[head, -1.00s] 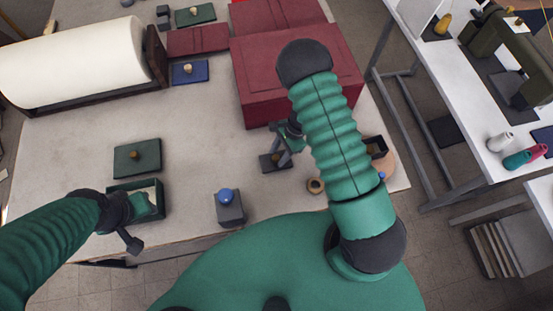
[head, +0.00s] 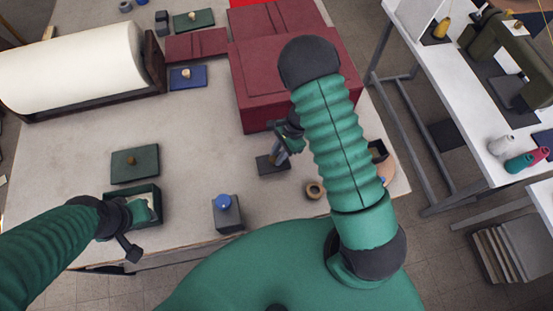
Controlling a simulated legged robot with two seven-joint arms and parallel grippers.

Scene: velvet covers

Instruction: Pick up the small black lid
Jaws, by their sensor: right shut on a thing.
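The small black lid (head: 272,165) is a flat dark square plate with a knob, right of the middle of the table in the head view. My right gripper (head: 280,151) is above it, shut on its knob; the fingers and my arm hide part of the knob. I cannot tell whether the lid is touching the table or just above it. A small open black box (head: 378,150) is partly hidden behind my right arm. My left gripper (head: 133,228) is at the open green box (head: 148,223) at the front left; its finger opening is unclear.
A green lid (head: 135,164) lies at left. A large maroon box (head: 255,85) stands behind my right gripper. A white roll (head: 75,65) fills the back left. The table's middle is clear.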

